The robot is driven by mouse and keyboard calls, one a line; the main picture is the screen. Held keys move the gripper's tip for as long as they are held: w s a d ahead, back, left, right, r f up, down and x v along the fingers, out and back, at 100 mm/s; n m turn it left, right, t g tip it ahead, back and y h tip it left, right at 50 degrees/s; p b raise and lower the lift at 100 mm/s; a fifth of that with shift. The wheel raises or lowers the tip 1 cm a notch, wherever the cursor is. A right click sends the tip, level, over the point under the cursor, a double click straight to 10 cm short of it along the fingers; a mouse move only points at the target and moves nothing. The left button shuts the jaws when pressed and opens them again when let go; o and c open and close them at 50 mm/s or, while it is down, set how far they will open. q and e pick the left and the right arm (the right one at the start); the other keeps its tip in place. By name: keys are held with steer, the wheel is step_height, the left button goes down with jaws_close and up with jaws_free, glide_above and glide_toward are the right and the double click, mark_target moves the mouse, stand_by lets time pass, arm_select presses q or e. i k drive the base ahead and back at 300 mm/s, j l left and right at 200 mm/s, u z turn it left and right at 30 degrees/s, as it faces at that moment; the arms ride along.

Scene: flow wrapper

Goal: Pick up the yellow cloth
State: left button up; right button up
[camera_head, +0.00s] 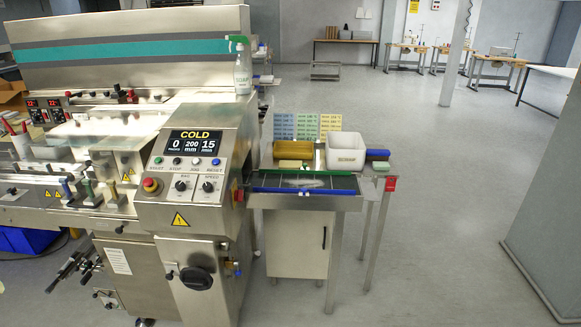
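On the small steel side table right of the machine lies a yellow rounded, roll-like thing (287,151). In front of it lies a small flat pale yellow-green piece (290,164). Both are small in the view, and I cannot tell for sure which one is the yellow cloth. Neither of my grippers shows in the head view.
A white bin (346,161) and a dark blue roll (377,154) are on the same table. A conveyor tray (304,182) with green and blue edges runs in front. The wrapping machine (195,190) fills the left. Open floor (440,200) lies to the right.

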mark_target(283, 165)
steer(key=i+l+u, duration=0.1)
steer(key=i+l, duration=0.4)
steer(key=i, duration=0.3)
steer(key=i+l+u, duration=0.1)
steer(key=i+l, duration=0.4)
steer(key=i, duration=0.3)
steer(key=i+l, duration=0.65)
steer(key=i+j+u, duration=0.05)
steer(key=i, duration=0.05)
